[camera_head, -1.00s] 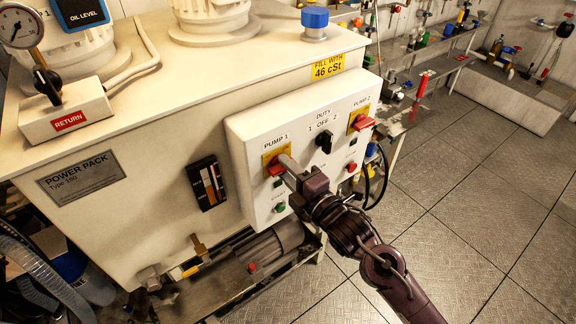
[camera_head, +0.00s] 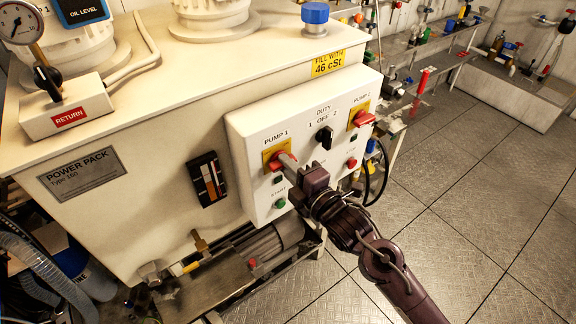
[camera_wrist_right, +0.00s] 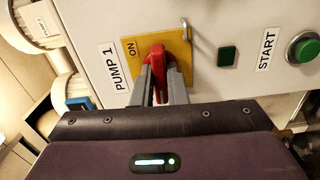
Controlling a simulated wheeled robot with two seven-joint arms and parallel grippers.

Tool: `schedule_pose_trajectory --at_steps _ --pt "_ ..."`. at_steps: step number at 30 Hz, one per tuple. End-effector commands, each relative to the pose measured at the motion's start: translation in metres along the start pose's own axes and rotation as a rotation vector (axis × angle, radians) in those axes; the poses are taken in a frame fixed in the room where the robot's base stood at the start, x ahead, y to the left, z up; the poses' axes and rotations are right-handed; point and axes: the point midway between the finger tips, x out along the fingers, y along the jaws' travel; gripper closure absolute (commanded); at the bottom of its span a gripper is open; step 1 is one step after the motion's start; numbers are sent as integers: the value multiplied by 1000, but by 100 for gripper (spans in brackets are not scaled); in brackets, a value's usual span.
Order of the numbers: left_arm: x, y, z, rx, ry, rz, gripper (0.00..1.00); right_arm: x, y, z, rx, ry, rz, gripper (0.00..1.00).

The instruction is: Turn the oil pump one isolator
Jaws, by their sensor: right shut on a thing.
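The pump one isolator (camera_head: 275,164) is a red rotary handle on a yellow plate under the label PUMP 1, on the white control panel (camera_head: 247,137). In the right wrist view the red handle (camera_wrist_right: 155,56) sits between the two grey fingers of my right gripper (camera_wrist_right: 160,82), which is shut on it. The yellow plate (camera_wrist_right: 174,36) shows the word ON beside the handle. In the head view my right gripper (camera_head: 287,166) covers part of the handle. The left gripper is not in view.
The panel also carries a black duty switch (camera_head: 324,137), a second red isolator (camera_head: 363,119) for pump 2, and a green start button (camera_head: 280,203) below my right gripper. A black cable hangs at the panel's right. The tiled floor at right is clear.

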Motion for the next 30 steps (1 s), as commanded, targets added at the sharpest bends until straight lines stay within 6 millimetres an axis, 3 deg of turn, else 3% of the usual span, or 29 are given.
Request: schedule_pose_trajectory --at_steps 30 --pt "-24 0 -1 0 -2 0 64 0 0 0 898 -2 -3 100"
